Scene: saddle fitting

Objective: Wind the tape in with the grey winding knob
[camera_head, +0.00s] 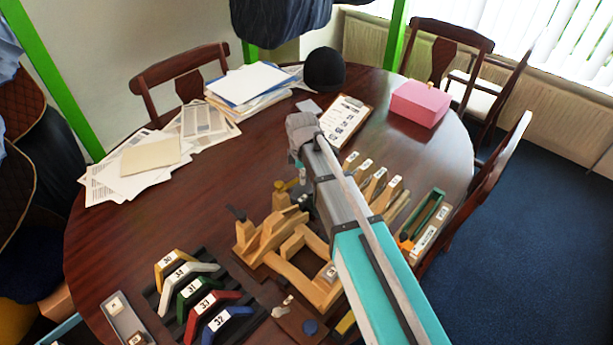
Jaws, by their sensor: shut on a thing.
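My gripper (301,176) hangs below the grey wrist at the far end of my arm, over the middle of the table. It is small and partly hidden by my arm. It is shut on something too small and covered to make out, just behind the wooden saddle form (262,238). I cannot make out the grey winding knob or the tape. A green frame with an orange end (428,214) lies right of my arm; I cannot tell whether it belongs to the tape.
Numbered coloured angle pieces (190,290) lie in a dark rack at the front left. Several labelled wooden tools lie right of my arm. A clipboard (345,118), pink box (420,103), black cap (324,69) and papers (135,165) lie farther back. The left middle of the table is clear.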

